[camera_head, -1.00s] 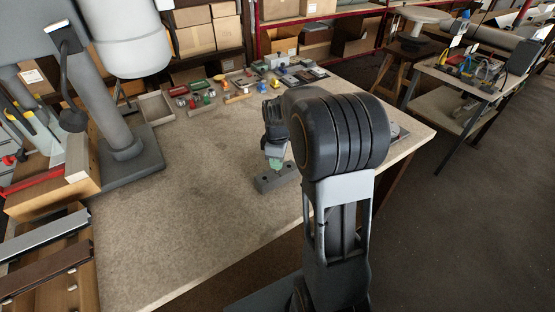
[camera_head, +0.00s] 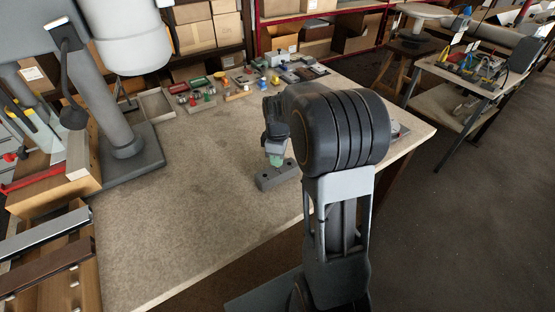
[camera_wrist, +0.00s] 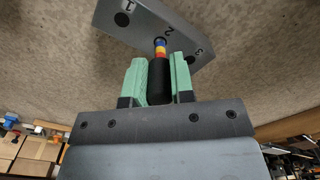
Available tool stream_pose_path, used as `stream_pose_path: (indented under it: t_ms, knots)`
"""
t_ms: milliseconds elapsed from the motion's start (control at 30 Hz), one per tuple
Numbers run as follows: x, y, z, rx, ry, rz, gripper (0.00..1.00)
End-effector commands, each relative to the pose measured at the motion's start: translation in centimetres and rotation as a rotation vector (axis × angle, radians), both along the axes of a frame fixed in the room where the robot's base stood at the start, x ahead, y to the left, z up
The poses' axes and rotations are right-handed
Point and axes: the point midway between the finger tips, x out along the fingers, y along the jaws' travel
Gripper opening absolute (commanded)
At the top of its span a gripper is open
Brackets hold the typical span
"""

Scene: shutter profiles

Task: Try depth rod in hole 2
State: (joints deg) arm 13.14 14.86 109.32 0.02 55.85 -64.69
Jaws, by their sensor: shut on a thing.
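The depth rod (camera_wrist: 160,82) has a black handle and a tip banded in red, yellow and blue. My gripper (camera_wrist: 159,70) is shut on the black handle, with one green finger on each side. The grey block (camera_wrist: 148,22) has dark holes marked 1, 2 and 3. The rod's banded tip meets the block at hole 2 (camera_wrist: 159,41); part of the tip seems to be inside, but the depth cannot be told. In the head view my gripper (camera_head: 275,160) is low over the block (camera_head: 265,183), and the rod is hidden there.
The bench top (camera_head: 190,190) is clear left of the block. Several small coloured parts and a tray (camera_head: 157,104) lie at the back. A grey stand (camera_head: 130,165) and a wooden rack with profiles (camera_head: 45,235) are at the left.

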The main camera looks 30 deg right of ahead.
Motion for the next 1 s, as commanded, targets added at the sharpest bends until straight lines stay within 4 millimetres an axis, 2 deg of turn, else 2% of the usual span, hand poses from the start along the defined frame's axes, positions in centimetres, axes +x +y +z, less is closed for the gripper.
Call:
stream_pose_path:
  t_ms: [1000]
  knots:
    - [0.0,0.0,4.5,0.000,-0.002,0.000,0.00]
